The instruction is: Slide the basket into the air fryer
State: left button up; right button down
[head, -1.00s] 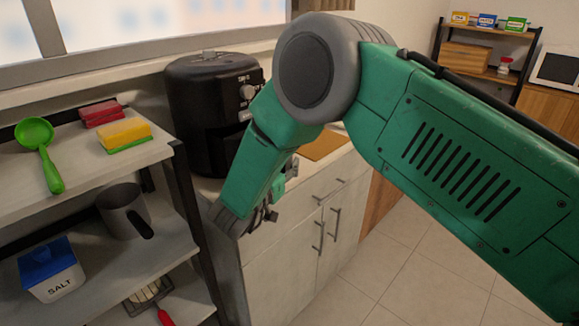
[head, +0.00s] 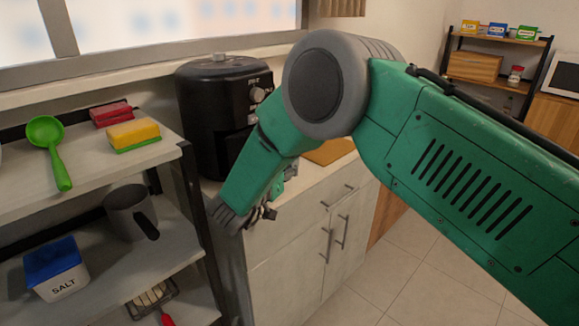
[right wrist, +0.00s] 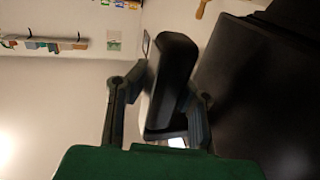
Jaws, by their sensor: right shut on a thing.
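The black air fryer (head: 212,115) stands upright on the counter in the head view, its front partly covered by my right arm. My right gripper (head: 268,212) is low in front of it, by the counter edge, with its fingers mostly hidden by the wrist. In the right wrist view my right gripper (right wrist: 155,105) is shut on a black handle (right wrist: 172,72), which appears to be the basket's. A large dark body fills the right side there; I cannot tell whether it is basket or fryer. How far the basket sits in is hidden. My left gripper is not in view.
A wooden board (head: 330,151) lies on the counter right of the fryer. The floor at right is open.

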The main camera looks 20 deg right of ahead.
jog(key=shift+w+a+r, duration=0.1)
jog(key=shift+w, duration=0.2)
jog(key=shift+w+a+b, duration=0.3)
jog(key=shift+w+b, duration=0.3)
jog(key=shift+w, duration=0.05)
jog(key=shift+w+a+b, duration=0.25)
jog(key=shift+w+b, duration=0.1)
jog(key=shift+w, duration=0.2)
jog(key=c, duration=1.4)
grip_release()
jog(key=shift+o, duration=0.2)
jog(key=shift+s, duration=0.1)
jog(key=shift+p+v, duration=0.5)
jog(key=shift+v, duration=0.7)
jog(key=shift+p+v, duration=0.9)
jog(key=shift+v, duration=2.35)
